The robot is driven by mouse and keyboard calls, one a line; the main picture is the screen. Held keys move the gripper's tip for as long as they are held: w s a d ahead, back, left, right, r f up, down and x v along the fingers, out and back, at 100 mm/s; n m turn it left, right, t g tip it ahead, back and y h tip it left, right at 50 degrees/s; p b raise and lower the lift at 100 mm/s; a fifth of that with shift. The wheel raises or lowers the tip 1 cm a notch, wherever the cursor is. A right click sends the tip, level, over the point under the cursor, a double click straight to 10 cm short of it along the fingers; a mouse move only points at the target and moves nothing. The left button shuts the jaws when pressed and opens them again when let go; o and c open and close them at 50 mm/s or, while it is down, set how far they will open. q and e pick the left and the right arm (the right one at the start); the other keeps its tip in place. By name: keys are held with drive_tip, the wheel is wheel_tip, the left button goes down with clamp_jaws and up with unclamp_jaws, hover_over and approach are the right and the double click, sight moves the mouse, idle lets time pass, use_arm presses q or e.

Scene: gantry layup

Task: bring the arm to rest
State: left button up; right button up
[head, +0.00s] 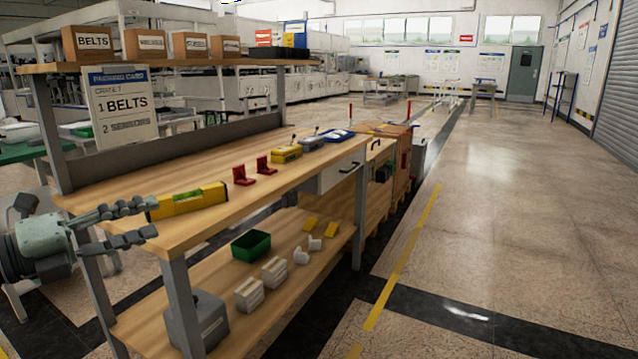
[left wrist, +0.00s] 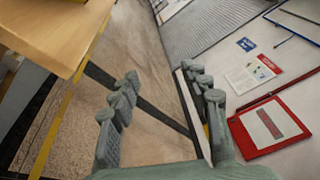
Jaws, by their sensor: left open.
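My left gripper (head: 150,222) is at the left of the head view, in front of the near left end of the wooden workbench (head: 225,222). Its fingers are spread and nothing is between them. In the left wrist view the two fingers of the left gripper (left wrist: 165,105) stand apart, with floor and wall seen beyond them. A yellow spirit level (head: 188,200) lies on the bench just right of the fingertips in the head view. I cannot tell the exact gap between them. My right gripper is not in view.
Red brackets (head: 243,176) and yellow and blue items stand along the bench top. The lower shelf holds a green bin (head: 251,246), white blocks (head: 274,270) and a grey box (head: 195,322). Open floor (head: 500,220) lies to the right of the bench.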

use_arm(q)
drive_tip(key=w+a+f+n+t+y, duration=0.2)
drive_tip(key=a+f+n+t+y, duration=0.3)
drive_tip(key=a+f+n+y, duration=0.55)
drive_tip(key=s+a+f+n+g+y+p, duration=0.1)
drive_tip(key=s+f+n+g+y, duration=0.15)
drive_tip(key=f+n, duration=0.45)
drive_tip(key=s+a+f+n+g+y, duration=0.1)
drive_tip(key=s+f+n+g+y, duration=0.15)
drive_tip(key=f+n, duration=0.45)
drive_tip(key=s+d+f+n+g, duration=0.1)
drive_tip(key=s+d+f+g, duration=0.2)
drive_tip(key=s+f, duration=0.4)
drive_tip(key=s+d+f+n+g+h, duration=0.1)
drive_tip(key=s+d+f+n+g, duration=0.1)
drive_tip(key=s+d+f, duration=0.4)
drive_tip(key=s+d+f+n+g+h+p, duration=0.1)
drive_tip(key=s+d+f+n+g, duration=0.1)
drive_tip(key=s+d+f+g, duration=0.2)
drive_tip(key=s+f, duration=0.3)
drive_tip(key=f, duration=0.2)
drive_tip(key=shift+s+d+f, duration=0.15)
drive_tip(key=shift+s+d, duration=0.15)
drive_tip(key=shift+s, duration=0.05)
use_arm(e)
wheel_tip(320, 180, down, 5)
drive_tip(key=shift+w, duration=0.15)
